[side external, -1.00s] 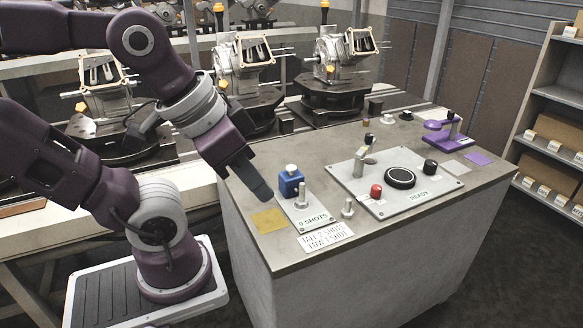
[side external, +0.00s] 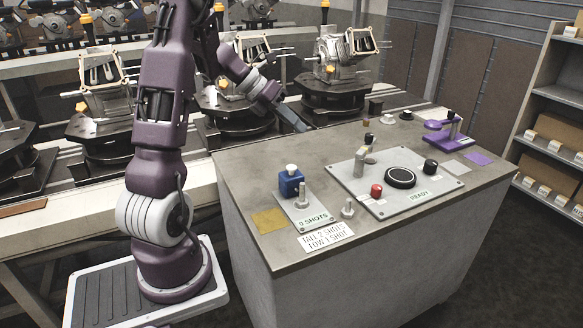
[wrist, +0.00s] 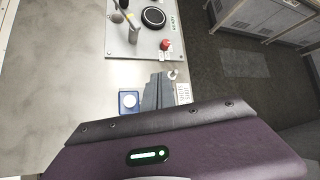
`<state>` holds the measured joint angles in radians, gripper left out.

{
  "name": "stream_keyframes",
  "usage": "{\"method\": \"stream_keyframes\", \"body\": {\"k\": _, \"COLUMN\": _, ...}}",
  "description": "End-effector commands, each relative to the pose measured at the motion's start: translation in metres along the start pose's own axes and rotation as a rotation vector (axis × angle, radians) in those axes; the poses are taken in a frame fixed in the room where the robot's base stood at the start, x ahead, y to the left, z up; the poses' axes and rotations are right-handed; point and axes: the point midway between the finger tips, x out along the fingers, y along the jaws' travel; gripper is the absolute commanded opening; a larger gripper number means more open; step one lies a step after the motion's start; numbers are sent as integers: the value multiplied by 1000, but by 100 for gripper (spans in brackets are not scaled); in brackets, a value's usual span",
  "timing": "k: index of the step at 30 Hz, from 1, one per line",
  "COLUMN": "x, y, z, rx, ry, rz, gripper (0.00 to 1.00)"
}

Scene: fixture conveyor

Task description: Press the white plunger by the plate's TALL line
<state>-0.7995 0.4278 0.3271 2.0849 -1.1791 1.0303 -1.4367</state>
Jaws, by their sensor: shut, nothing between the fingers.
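The white plunger (side external: 291,168) sits on top of a blue block (side external: 291,184) near the bench's front left. The block stands on a small plate (side external: 304,211) with a metal post, and its label reads "0 SHOTS". A white card (side external: 325,238) in front reads "TALL 2 SHOTS, LOW 1 SHOT". My gripper (side external: 297,124) is shut and empty, near the bench's back left edge, well apart from the plunger. In the wrist view, the plunger (wrist: 129,99) shows left of my shut fingers (wrist: 158,80), which partly hide the plate and card.
A larger panel (side external: 350,188) holds a lever, a red knob, a black round button and a "READY" label. A purple device (side external: 445,138) stands at the bench's back right. Metal castings on dark fixtures (side external: 338,96) line the conveyor behind. A yellow pad (side external: 268,220) lies left of the plate.

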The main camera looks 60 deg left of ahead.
Motion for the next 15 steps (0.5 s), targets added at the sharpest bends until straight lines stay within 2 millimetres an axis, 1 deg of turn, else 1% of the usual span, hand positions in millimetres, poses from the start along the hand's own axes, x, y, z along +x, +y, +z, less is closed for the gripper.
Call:
{"method": "stream_keyframes", "body": {"k": 1, "x": 0, "y": 14, "z": -1, "rx": -65, "ry": -14, "rz": 12, "gripper": 0}}
{"method": "stream_keyframes", "body": {"k": 3, "x": -1, "y": 29, "z": -2, "rx": -138, "ry": -33, "rz": 24, "gripper": 0}}
{"method": "stream_keyframes", "body": {"k": 6, "x": -2, "y": 39, "z": -2, "rx": -191, "ry": -47, "rz": 31, "gripper": 0}}
{"method": "stream_keyframes", "body": {"k": 9, "x": -2, "y": 41, "z": -2, "rx": -204, "ry": -51, "rz": 33, "gripper": 0}}
{"method": "stream_keyframes", "body": {"k": 15, "x": -2, "y": 40, "z": -2, "rx": -200, "ry": -50, "rz": 33, "gripper": 0}}
